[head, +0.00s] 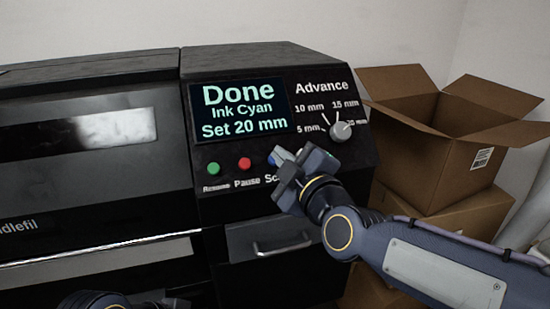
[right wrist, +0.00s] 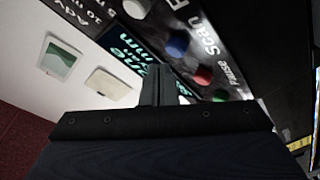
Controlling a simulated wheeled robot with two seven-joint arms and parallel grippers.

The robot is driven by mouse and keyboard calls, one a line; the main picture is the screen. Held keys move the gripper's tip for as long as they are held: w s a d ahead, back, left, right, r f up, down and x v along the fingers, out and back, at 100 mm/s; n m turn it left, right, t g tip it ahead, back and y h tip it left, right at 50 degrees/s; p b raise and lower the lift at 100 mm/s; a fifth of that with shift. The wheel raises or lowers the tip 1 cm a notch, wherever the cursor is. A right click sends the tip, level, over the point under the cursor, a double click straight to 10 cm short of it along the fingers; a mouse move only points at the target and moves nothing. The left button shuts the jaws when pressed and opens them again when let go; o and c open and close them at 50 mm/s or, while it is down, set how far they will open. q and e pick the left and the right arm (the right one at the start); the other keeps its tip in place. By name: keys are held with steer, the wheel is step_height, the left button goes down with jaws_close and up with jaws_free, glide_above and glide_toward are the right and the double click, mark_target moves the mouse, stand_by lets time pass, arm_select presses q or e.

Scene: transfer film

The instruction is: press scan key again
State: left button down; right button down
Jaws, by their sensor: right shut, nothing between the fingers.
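The scan key is a blue button (head: 272,158) on the black printer's panel, right of the red Pause key (head: 244,163) and the green Resume key (head: 213,168). My right gripper (head: 281,156) is shut and empty, with its tips right by the scan key and partly covering it and its label. In the right wrist view the blue key (right wrist: 177,43) shows clear, beyond the closed fingers (right wrist: 158,82). I cannot tell whether the tips touch it. The display (head: 239,109) reads Done, Ink Cyan, Set 20 mm. My left gripper is not clearly visible.
A grey Advance knob (head: 341,131) sits right of the display, close above my right gripper. A drawer with a handle (head: 282,244) is below the keys.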

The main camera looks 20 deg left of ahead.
steer(key=shift+f, duration=0.1)
stand_by(0.3)
steer(key=shift+w+a+f, duration=0.15)
steer(key=shift+w+f, duration=0.05)
steer(key=shift+w, duration=0.1)
steer(key=shift+w+a+f+b, duration=0.2)
steer(key=shift+w+f+b, duration=0.05)
steer(key=shift+f+b, duration=0.2)
stand_by(0.7)
steer(key=shift+r, duration=0.15)
steer(key=shift+s+d+r+p, duration=0.35)
steer(key=shift+s+r+p, duration=0.2)
steer(key=shift+p, duration=0.15)
steer(key=s+d+r+p, duration=0.1)
steer(key=p, duration=0.1)
steer(key=s+d+r+p, duration=0.1)
steer(key=s+r+p, duration=0.1)
steer(key=shift+r, duration=0.3)
